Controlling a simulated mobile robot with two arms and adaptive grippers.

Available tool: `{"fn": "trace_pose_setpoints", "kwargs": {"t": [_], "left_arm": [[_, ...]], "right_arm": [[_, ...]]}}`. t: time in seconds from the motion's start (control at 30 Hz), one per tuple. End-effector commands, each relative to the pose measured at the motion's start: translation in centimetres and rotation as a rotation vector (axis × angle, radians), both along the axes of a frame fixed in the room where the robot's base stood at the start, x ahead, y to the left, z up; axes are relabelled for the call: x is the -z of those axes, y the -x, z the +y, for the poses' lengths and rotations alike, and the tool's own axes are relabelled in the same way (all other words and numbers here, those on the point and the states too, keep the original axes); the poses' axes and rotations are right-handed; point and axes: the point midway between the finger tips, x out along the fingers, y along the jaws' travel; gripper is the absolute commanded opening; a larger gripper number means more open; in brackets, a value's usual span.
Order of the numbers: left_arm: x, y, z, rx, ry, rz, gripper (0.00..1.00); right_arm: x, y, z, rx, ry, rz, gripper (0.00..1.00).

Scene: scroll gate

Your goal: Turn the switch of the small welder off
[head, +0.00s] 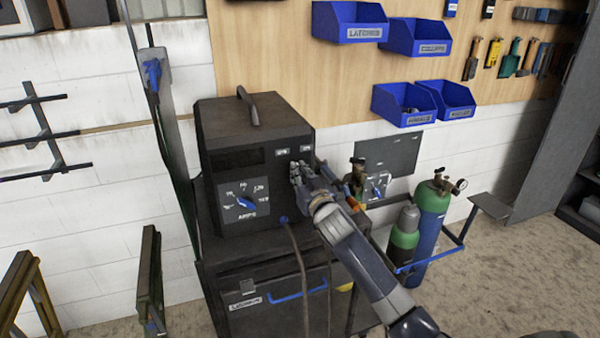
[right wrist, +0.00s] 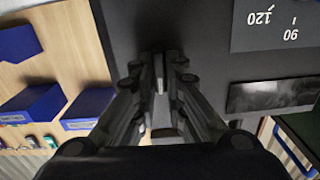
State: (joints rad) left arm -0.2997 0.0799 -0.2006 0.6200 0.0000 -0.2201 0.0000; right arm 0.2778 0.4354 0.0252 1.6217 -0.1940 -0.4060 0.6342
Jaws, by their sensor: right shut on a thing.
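A black welder (head: 228,125) with a top handle stands on a dark cart, its front carrying an AMPS dial plate (head: 244,200) with a blue knob. Two small white labels sit high on the front's right side. My right gripper (head: 297,172) is at the front just below these labels, its fingers shut on a small part there, likely the switch. In the right wrist view a thin pale piece, likely the switch (right wrist: 160,72), shows between the fingertips; the fingers hide most of it. Its setting cannot be read. My left gripper is out of view.
A second dial plate (head: 377,186) shows behind my right arm. Green-topped gas cylinders (head: 432,215) stand to the right. Blue bins (head: 347,22) hang on the wooden wall board. Dark wall racks (head: 42,135) are at the left. The floor at the right front is open.

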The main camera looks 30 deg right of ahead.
Motion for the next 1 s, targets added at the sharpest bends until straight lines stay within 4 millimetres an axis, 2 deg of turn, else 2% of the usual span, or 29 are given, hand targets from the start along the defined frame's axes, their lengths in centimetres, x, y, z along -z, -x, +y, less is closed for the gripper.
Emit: {"fn": "trace_pose_setpoints", "kwargs": {"t": [0.6, 1.0], "left_arm": [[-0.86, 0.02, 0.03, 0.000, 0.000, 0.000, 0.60], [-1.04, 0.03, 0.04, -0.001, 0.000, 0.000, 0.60]], "right_arm": [[0.12, -0.07, 0.31, -0.001, 0.535, 0.131, 0.00], [0.21, -0.09, 0.42, -0.001, 0.711, 0.172, 0.00]]}}
